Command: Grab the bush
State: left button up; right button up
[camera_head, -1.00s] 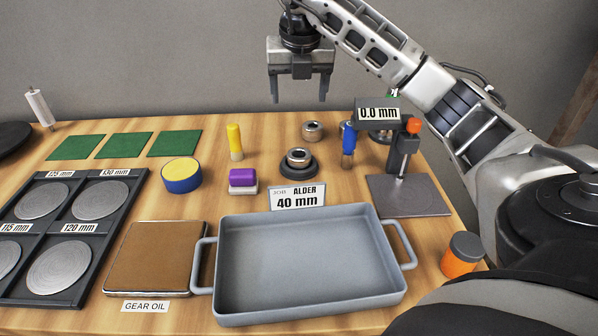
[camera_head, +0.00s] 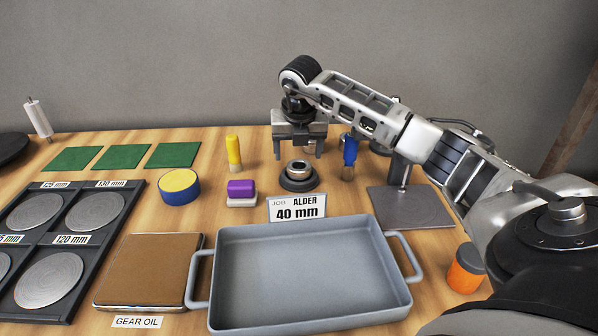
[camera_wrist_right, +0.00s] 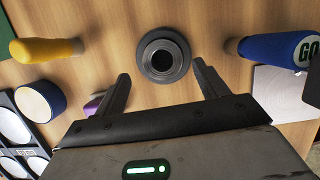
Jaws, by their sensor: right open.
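The bush appears to be the metal ring (camera_head: 299,166) seated on a dark round base (camera_head: 299,184) near the middle of the table. In the right wrist view the ring with its dark bore (camera_wrist_right: 163,58) shows between and just beyond the fingertips. My right gripper (camera_head: 299,154) is open and empty, fingers pointing down, above and seemingly slightly behind the ring in the head view. Its fingers also show spread apart in the wrist view (camera_wrist_right: 163,71). My left gripper is not in view.
A yellow-handled tool (camera_head: 233,150) and a blue-handled one (camera_head: 349,150) stand either side. A purple block (camera_head: 241,188), a job card (camera_head: 297,208) and a grey tray (camera_head: 310,270) lie nearer. A gauge stand (camera_head: 410,207) is at right, partly behind my arm.

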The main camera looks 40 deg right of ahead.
aim_at(299, 161)
jog(key=x, duration=0.4)
jog(key=shift+d+f, duration=0.15)
jog(key=c, duration=1.2)
jog(key=shift+c, duration=1)
jog(key=shift+r, duration=0.2)
